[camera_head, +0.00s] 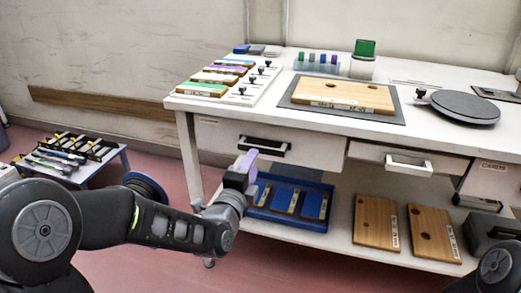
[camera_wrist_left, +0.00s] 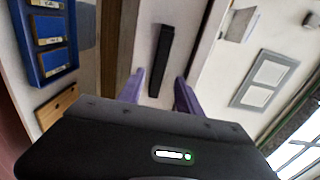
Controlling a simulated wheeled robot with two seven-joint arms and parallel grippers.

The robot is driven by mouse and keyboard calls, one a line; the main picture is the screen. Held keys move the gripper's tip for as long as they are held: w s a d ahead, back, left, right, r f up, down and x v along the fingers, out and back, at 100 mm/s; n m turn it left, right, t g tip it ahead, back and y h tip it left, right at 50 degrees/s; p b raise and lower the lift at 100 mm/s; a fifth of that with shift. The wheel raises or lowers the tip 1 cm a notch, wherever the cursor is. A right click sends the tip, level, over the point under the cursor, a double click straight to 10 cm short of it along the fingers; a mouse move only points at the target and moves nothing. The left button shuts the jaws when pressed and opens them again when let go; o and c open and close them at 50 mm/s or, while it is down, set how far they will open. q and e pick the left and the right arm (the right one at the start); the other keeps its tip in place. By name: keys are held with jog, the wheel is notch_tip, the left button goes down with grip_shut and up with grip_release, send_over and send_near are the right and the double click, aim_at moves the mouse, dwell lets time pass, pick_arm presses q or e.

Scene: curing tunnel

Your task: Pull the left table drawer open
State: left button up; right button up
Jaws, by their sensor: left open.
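The left table drawer (camera_head: 222,133) is a pale front under the left part of the white worktable (camera_head: 150,101). It looks shut. Its dark bar handle (camera_head: 266,146) is just beyond my left gripper (camera_head: 250,160). In the left wrist view the same dark handle (camera_wrist_left: 162,45) lies ahead, between the lines of the purple fingers of my left gripper (camera_wrist_left: 160,88). The fingers are apart, with nothing between them, and appear short of the handle. My right gripper is not in view.
Below the drawer, a blue tray (camera_head: 320,226) holds several panels on the lower shelf, with wooden boards (camera_head: 376,222) beside it. A second drawer with a white handle (camera_head: 408,164) is to the right. A low tool table (camera_head: 85,172) stands at left.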

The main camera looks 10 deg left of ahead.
aim_at(261, 153)
pick_arm(q)
jog(key=shift+w+d+b, duration=0.15)
jog(key=shift+w+b, duration=0.15)
jog(key=shift+w, duration=1.65)
jog(key=shift+w+d+b, duration=0.1)
jog(key=shift+w+b, duration=0.2)
jog(key=shift+w, duration=1.65)
jog(key=shift+c, duration=0.3)
grip_shut()
